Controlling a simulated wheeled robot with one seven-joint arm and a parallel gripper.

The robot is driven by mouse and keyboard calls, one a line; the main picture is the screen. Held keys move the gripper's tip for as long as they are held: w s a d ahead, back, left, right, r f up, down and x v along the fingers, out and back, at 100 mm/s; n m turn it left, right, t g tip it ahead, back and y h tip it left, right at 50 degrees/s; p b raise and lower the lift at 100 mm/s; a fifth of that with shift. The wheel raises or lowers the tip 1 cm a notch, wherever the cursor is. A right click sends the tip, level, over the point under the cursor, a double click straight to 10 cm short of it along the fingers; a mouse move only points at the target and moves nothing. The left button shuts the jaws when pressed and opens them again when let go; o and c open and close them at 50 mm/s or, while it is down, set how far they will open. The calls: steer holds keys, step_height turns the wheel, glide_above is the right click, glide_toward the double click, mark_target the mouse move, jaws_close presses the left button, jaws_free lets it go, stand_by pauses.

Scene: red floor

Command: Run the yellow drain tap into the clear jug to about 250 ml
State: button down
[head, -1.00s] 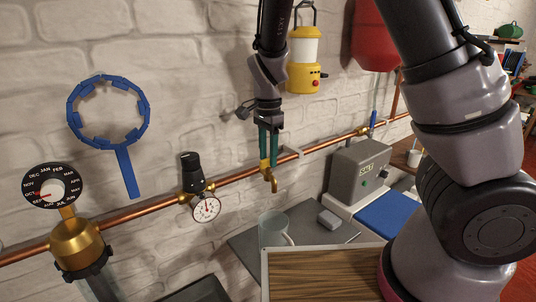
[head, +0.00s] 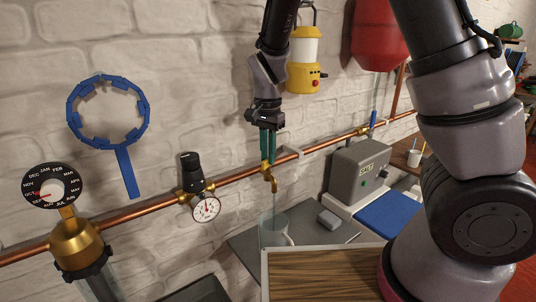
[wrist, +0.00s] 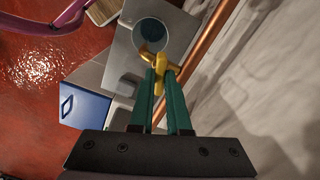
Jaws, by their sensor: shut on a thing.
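The yellow drain tap (head: 270,180) sits on the copper pipe, with its spout pointing down. My gripper (head: 267,160) comes from above and is shut on the tap's handle; in the wrist view the green fingers (wrist: 164,72) close on the yellow handle (wrist: 159,62). The clear jug (head: 270,236) stands on the grey surface below the spout. The wrist view looks down into the round jug (wrist: 134,42), which looks dark blue-green inside. I cannot read a water level or clearly make out a stream.
The copper pipe (head: 140,208) runs along the brick wall, with a pressure gauge (head: 206,209) to the left. A wooden board (head: 325,275) is in front of the jug.

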steer(key=n, duration=0.7)
stand_by(0.6)
steer(key=c, duration=0.9)
jaws_free()
step_height(320, 180, up, 11)
steer(key=shift+f, duration=0.1)
